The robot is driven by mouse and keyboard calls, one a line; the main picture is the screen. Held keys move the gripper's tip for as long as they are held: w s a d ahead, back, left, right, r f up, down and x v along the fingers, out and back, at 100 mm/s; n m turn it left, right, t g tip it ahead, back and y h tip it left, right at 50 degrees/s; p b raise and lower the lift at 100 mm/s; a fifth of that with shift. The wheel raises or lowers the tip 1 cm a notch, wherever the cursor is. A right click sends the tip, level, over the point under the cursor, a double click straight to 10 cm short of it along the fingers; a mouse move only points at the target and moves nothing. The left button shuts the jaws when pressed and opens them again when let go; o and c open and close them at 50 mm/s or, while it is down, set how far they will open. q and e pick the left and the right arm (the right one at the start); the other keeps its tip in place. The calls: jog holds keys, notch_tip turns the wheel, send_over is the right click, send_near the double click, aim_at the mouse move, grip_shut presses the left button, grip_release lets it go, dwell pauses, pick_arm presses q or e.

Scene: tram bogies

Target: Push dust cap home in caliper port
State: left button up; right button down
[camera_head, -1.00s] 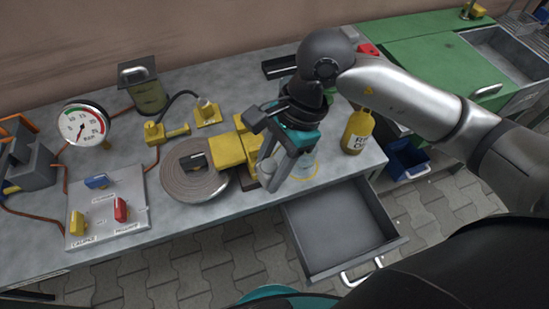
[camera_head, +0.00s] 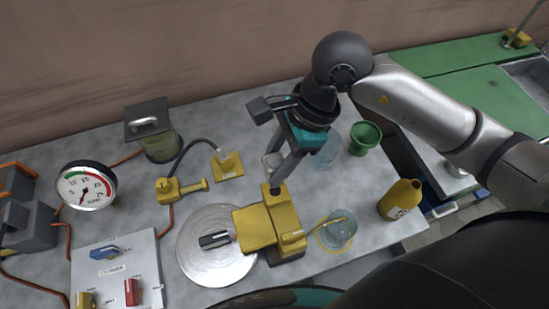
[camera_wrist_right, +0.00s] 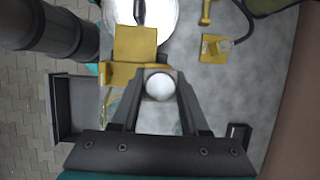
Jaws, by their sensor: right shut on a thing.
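The yellow caliper (camera_head: 284,225) stands on the bench beside a shiny round disc (camera_head: 205,268); it also shows in the wrist view (camera_wrist_right: 135,45). My right gripper (camera_head: 275,170) points down just behind the caliper's rear end. It is shut on a pale round dust cap (camera_wrist_right: 159,86), which shows between the fingers in the wrist view. In the head view the cap is a small greyish piece between the fingertips. The caliper port is not clearly visible, and I cannot tell whether the cap touches it. My left gripper is not in view.
A glass jar (camera_head: 338,230) with a yellow-handled tool and a yellow bottle (camera_head: 401,200) stand right of the caliper. A green cup (camera_head: 365,137) is behind them. A gauge (camera_head: 86,187) and a valve panel (camera_head: 118,270) are at left. An open drawer (camera_wrist_right: 75,108) shows in the wrist view.

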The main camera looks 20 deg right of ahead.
jog(key=shift+s, duration=0.1)
jog(key=shift+f, duration=0.1)
jog(key=shift+f+b, duration=2)
jog(key=shift+f, duration=0.8)
jog(key=shift+b, duration=0.7)
jog(key=shift+f+b, duration=0.6)
jog(key=shift+b, duration=0.1)
dwell(0.4)
jog(key=shift+c, duration=1.6)
grip_release()
jog(key=shift+r, duration=0.1)
jog(key=p+v, duration=0.2)
jog(key=v, duration=1.3)
jog(key=shift+r, duration=0.1)
